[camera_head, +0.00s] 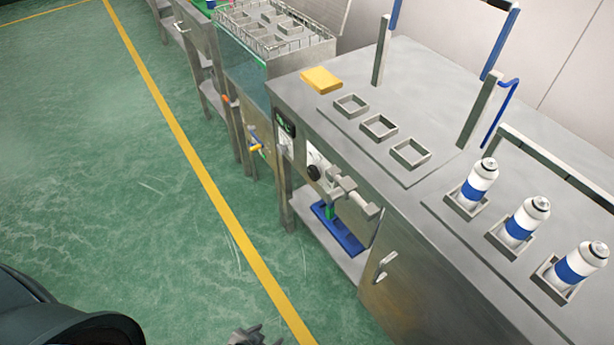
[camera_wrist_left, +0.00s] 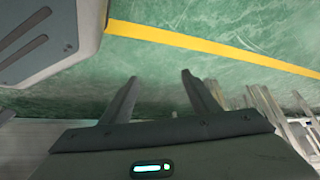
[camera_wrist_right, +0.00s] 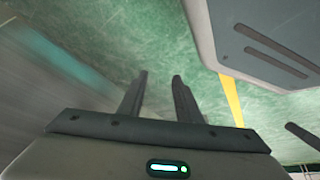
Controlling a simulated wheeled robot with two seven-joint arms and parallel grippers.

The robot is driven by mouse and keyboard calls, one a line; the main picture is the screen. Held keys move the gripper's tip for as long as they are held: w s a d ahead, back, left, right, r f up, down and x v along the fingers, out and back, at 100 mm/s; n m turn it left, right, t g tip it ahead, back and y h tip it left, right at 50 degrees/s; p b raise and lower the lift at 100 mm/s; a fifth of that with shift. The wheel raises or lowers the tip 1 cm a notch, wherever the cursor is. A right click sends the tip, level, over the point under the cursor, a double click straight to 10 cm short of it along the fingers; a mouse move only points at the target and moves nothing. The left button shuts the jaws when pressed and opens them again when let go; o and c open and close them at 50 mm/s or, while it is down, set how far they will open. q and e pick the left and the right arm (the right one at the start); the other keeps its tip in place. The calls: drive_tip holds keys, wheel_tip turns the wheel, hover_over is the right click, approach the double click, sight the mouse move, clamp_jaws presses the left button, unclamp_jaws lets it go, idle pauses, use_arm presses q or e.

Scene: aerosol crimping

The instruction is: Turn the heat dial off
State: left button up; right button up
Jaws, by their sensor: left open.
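A black round dial (camera_head: 314,172) with a pale plate behind it sits on the front of the steel bench (camera_head: 440,85) in the head view; its setting is too small to read. I cannot tell from a label that it is the heat dial. My left gripper (camera_head: 246,337) shows at the bottom edge of the head view, over the floor, well apart from the dial. In the left wrist view its fingers (camera_wrist_left: 159,75) are apart with nothing between them. My right gripper (camera_wrist_right: 160,76) shows only in its wrist view, fingers apart and empty, over green floor.
A small dark display (camera_head: 285,125) sits left of the dial. Grey clamp-like fittings (camera_head: 352,195) jut out beside it, above a blue tray (camera_head: 338,230). A steel water bath (camera_head: 245,70) stands farther back. White-and-blue cans (camera_head: 479,180) stand on the bench. The green floor in front is clear.

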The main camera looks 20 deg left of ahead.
sight(311, 175)
use_arm(q)
drive_tip(key=w+a+r+m+t+h+b, duration=0.1)
drive_tip(key=w+a+r+m+t, duration=0.3)
drive_tip(key=w+r, duration=0.45)
drive_tip(key=w+a+r+m+t+h+b, duration=0.1)
drive_tip(key=w+a+r+t+b, duration=0.1)
drive_tip(key=w+a+r, duration=0.6)
drive_tip(key=w+d+r+m+t+h+b, duration=0.1)
drive_tip(key=r+m+h, duration=0.3)
drive_tip(key=r, duration=0.7)
drive_tip(key=w+d+r+m+t+h+b, duration=0.1)
drive_tip(key=w+d+r+m+h, duration=0.1)
drive_tip(key=r, duration=0.9)
drive_tip(key=shift+w+r+m+h, duration=0.15)
drive_tip(key=shift+w+m+h, duration=0.75)
drive_tip(key=shift+w+m, duration=0.25)
use_arm(e)
drive_tip(key=d+r+g, duration=0.1)
drive_tip(key=s+d+r+g, duration=0.1)
drive_tip(key=shift+s+d+g+h, duration=0.3)
drive_tip(key=shift+h, duration=0.1)
use_arm(q)
drive_tip(key=shift+d, duration=0.15)
